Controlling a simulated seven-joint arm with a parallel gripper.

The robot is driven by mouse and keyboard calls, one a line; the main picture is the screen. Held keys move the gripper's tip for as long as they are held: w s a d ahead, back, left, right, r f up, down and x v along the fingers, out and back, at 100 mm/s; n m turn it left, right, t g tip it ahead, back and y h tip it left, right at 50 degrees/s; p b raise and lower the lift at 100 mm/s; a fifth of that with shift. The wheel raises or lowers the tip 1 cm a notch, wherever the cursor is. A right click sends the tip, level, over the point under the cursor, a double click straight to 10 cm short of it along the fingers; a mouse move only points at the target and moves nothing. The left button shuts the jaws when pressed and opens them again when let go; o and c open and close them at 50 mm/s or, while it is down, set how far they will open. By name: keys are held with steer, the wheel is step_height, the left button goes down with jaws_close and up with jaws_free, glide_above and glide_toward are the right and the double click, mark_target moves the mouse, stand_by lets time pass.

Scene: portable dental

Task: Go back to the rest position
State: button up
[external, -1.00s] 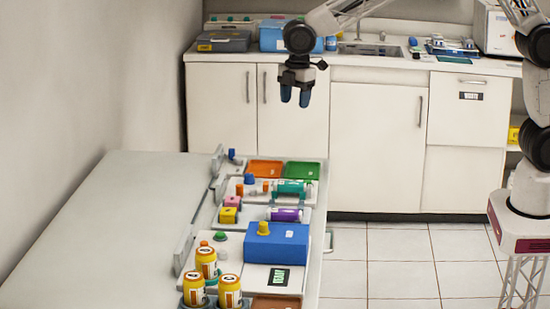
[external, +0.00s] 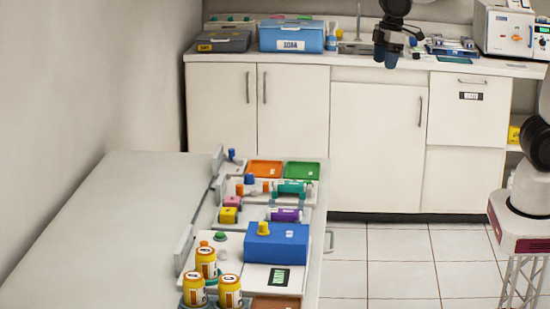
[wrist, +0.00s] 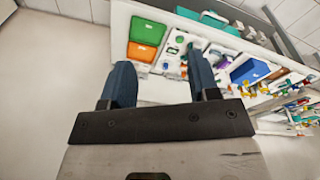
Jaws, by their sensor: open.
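My gripper (external: 388,60) hangs in the air at the top of the external view, in front of the back counter near the sink. Its blue fingers point down. In the wrist view my gripper (wrist: 160,88) shows both fingers spread apart with nothing between them. It is well away from the grey table (external: 110,215), which stands lower left in the external view. In the wrist view the orange tray (wrist: 147,30) and green tray (wrist: 139,53) lie beyond the fingertips.
The table's right side carries an orange tray (external: 265,169), a green tray (external: 302,171), a blue box (external: 276,245) and yellow jars (external: 194,290). The back counter holds a blue bin (external: 291,37), a grey case (external: 223,42) and a white machine (external: 503,29). The tiled floor (external: 400,260) is clear.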

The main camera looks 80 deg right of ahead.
steer(key=s+d+f+m, duration=0.1)
steer(key=s+m, duration=0.1)
steer(key=s, duration=0.6)
steer(key=s+d+f+m, duration=0.1)
steer(key=s+m, duration=0.1)
steer(key=s, duration=0.7)
steer(key=s+d+f+m+t, duration=0.1)
steer(key=s, duration=0.8)
steer(key=shift+d+m, duration=0.35)
steer(key=shift+m, duration=0.05)
